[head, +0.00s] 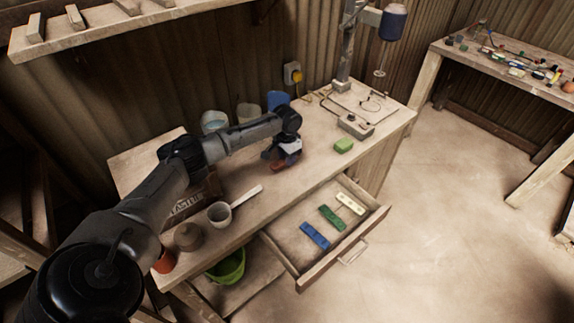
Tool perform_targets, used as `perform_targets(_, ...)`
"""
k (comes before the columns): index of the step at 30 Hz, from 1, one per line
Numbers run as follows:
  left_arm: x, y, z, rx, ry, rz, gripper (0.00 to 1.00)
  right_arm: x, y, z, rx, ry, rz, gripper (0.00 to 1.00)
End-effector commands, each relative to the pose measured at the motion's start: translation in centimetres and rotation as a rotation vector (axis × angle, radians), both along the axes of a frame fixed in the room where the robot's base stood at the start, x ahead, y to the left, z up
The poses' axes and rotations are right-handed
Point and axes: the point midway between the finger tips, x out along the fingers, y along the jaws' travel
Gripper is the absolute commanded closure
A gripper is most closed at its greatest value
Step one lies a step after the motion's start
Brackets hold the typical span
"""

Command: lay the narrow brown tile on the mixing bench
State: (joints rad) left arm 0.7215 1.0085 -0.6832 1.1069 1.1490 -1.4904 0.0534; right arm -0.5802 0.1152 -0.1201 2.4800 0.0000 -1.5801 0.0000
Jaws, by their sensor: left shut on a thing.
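My left gripper (283,158) is over the workbench (325,150), in the middle of its top. It is shut on the narrow brown tile (279,168), a small reddish-brown piece just under the fingers. The gripper hides part of the tile. I cannot tell whether the tile touches the bench top or hangs slightly above it. My right gripper is not in view.
An open drawer (298,282) at the bench front holds a blue tile (315,235), a green tile (332,217) and a cream tile (351,203). A green block (343,145), a control box (355,126) and a grey cup (219,214) stand on the bench.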

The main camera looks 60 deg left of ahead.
Motion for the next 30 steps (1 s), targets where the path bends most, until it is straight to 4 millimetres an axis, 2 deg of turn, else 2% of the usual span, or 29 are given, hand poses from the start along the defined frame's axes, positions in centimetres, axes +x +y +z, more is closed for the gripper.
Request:
perform_targets(10,0.0,-0.1,-3.8,0.000,0.001,0.001,0.93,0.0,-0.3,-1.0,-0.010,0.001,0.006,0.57)
perform_targets(22,0.0,-0.1,-4.1,0.000,0.001,0.000,0.93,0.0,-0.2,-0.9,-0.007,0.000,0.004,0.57)
perform_targets(23,0.0,-0.1,-4.2,0.000,0.001,0.000,0.66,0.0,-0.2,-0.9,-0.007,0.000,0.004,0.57)
perform_targets(30,0.0,-0.1,-4.2,0.000,0.001,0.000,0.43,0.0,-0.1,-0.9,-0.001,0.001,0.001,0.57)
